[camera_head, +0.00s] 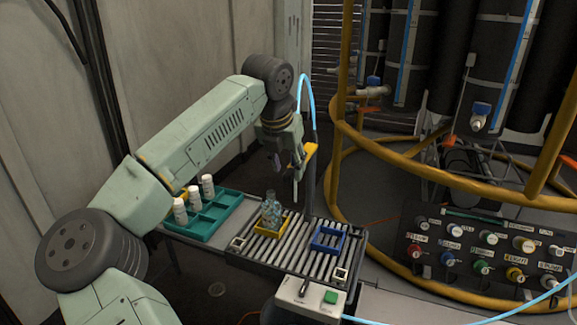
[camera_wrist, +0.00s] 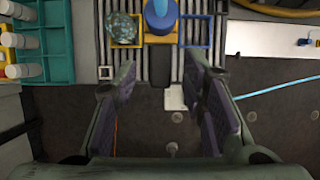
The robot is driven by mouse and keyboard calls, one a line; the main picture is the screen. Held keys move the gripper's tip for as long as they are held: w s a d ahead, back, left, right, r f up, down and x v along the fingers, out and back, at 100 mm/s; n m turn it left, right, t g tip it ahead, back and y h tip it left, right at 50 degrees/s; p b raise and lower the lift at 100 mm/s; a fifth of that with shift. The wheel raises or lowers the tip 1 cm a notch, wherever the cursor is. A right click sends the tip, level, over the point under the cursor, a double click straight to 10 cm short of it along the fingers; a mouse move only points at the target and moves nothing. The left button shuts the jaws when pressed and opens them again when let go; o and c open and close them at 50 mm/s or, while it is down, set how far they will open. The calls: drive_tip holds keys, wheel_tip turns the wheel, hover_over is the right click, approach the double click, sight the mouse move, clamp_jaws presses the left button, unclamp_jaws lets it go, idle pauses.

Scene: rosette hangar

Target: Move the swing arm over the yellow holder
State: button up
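The swing arm (camera_head: 310,155) stands behind the roller bed, a dark post with a yellow-orange piece and a blue hose on top. In the wrist view its blue and yellow top (camera_wrist: 160,38) appears between the two holders. The yellow holder (camera_head: 262,231) sits on the left of the rollers with a glass jar (camera_head: 271,210) of bluish bits standing in it; the jar also shows in the wrist view (camera_wrist: 123,28). My gripper (camera_head: 284,160) is raised above the rollers beside the swing arm.
A blue holder (camera_head: 328,238) sits empty on the right of the rollers. A teal tray (camera_head: 209,222) with white bottles is at left. A control box (camera_head: 310,297) with a green button is in front. Yellow railing (camera_head: 337,130) and a knob panel (camera_head: 480,250) stand at right.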

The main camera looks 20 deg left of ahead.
drive_tip(key=shift+x, duration=0.8)
drive_tip(key=shift+c, duration=0.4)
clamp_jaws()
